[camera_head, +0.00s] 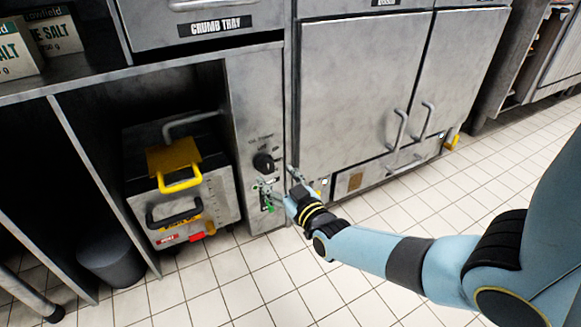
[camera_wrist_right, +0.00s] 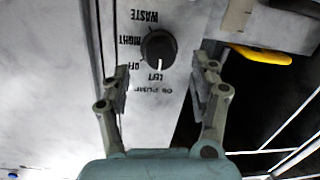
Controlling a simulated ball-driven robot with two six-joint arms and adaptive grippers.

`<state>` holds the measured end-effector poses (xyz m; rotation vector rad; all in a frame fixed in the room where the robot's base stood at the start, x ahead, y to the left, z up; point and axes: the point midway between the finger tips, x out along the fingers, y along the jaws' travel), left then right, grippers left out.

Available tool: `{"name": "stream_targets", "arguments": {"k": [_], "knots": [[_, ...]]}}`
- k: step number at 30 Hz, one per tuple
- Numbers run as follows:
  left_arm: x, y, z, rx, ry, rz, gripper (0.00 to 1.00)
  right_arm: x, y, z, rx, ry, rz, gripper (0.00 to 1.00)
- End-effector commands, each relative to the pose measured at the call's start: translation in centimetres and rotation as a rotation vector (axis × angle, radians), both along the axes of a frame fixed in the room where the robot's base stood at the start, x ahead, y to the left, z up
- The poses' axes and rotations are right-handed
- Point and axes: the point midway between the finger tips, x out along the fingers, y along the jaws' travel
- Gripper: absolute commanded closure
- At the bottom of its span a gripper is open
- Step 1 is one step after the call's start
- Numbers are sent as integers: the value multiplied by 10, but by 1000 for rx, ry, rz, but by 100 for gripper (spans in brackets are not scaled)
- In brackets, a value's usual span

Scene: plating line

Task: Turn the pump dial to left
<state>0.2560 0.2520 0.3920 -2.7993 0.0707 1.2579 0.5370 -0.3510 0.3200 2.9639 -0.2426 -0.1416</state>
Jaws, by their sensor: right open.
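The pump dial (camera_head: 263,162) is a round black knob on the grey metal panel (camera_head: 257,105), left of the large doors. In the right wrist view, which is upside down, the dial (camera_wrist_right: 158,47) has WASTE, RIGHT, OFF and LEFT printed around it. Its white mark points down in that picture, towards the word LEFT. My right gripper (camera_head: 279,179) is just below the dial in the head view, its fingers spread apart. In the wrist view the open right gripper (camera_wrist_right: 164,76) has a finger on each side of the dial's line, apart from the knob. My left gripper is not in view.
A fryer-like metal box (camera_head: 184,197) with yellow and black handles sits in the open bay left of the panel. A dark bin (camera_head: 109,262) stands beside it. Large metal doors (camera_head: 362,75) with handles are on the right. The tiled floor (camera_head: 235,290) in front is clear.

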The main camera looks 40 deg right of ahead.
Motion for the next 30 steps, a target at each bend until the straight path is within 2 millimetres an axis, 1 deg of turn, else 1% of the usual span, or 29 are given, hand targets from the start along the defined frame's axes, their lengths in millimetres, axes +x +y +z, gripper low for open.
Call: {"name": "stream_targets", "arguments": {"k": [1, 6, 9, 12, 16, 30], "knots": [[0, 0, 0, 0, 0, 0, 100, -14, 2, 0, 1, 3, 0, 38], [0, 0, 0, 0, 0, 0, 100, -48, 8, 3, 0, 2, 1, 38], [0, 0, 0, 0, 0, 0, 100, -63, 11, 4, 0, 2, 0, 38], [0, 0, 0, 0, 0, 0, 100, -72, 12, 6, 0, 1, 0, 38], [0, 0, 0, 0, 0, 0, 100, -76, 13, 6, 0, 0, 0, 38], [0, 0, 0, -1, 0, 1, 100, -76, 13, 6, 0, 0, 0, 38]]}}
